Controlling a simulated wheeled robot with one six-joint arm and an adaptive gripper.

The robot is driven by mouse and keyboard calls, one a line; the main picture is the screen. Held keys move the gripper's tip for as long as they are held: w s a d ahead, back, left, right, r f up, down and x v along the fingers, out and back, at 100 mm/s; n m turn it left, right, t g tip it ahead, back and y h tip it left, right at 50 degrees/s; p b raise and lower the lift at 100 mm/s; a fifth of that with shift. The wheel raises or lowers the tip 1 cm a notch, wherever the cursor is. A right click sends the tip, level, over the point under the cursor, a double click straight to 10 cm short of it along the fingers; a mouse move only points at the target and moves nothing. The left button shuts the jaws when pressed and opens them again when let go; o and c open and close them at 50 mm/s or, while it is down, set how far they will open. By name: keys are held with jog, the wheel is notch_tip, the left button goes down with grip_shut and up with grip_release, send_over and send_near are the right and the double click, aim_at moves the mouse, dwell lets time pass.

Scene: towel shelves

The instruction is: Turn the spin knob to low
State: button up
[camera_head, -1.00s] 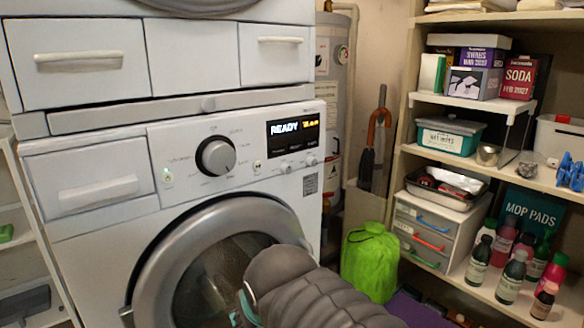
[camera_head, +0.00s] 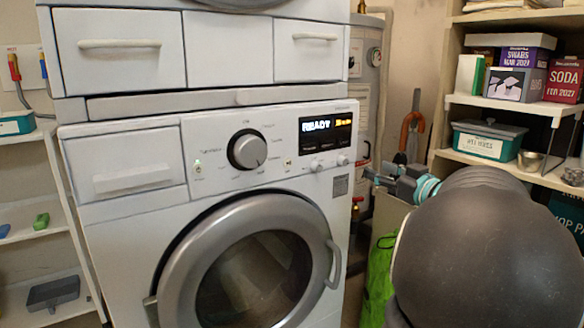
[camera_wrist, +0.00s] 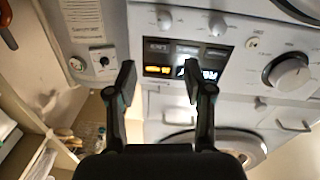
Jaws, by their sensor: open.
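The washing machine (camera_head: 150,225) has two small knobs below its display (camera_head: 325,133): a left one (camera_head: 316,165) and a right one (camera_head: 342,160). Their labels are too small to read, so I cannot tell which is the spin knob or its setting. A large silver dial (camera_head: 247,150) is left of them. My gripper (camera_head: 370,177) is open and empty, right of the panel. In the wrist view, the panel looks upside down. Both small knobs (camera_wrist: 165,20) (camera_wrist: 217,25) appear above the display (camera_wrist: 187,62), beyond the open fingers of my gripper (camera_wrist: 160,80), apart from them.
The round door (camera_head: 245,215) is shut below the panel. A second appliance (camera_head: 228,48) with drawer fronts sits above. Shelves (camera_head: 500,174) with boxes and a teal bin stand right, close behind my arm. A white shelf unit (camera_head: 45,235) is at left.

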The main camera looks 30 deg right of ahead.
aim_at(346, 163)
jog(key=shift+y, duration=0.9)
jog(key=w, duration=0.3)
jog(key=w+f, duration=0.1)
jog(key=w, duration=0.3)
jog(key=w+b, duration=0.1)
jog(key=w, duration=0.3)
jog(key=shift+w+a+f, duration=0.25)
jog(key=shift+a+f, duration=0.05)
grip_shut()
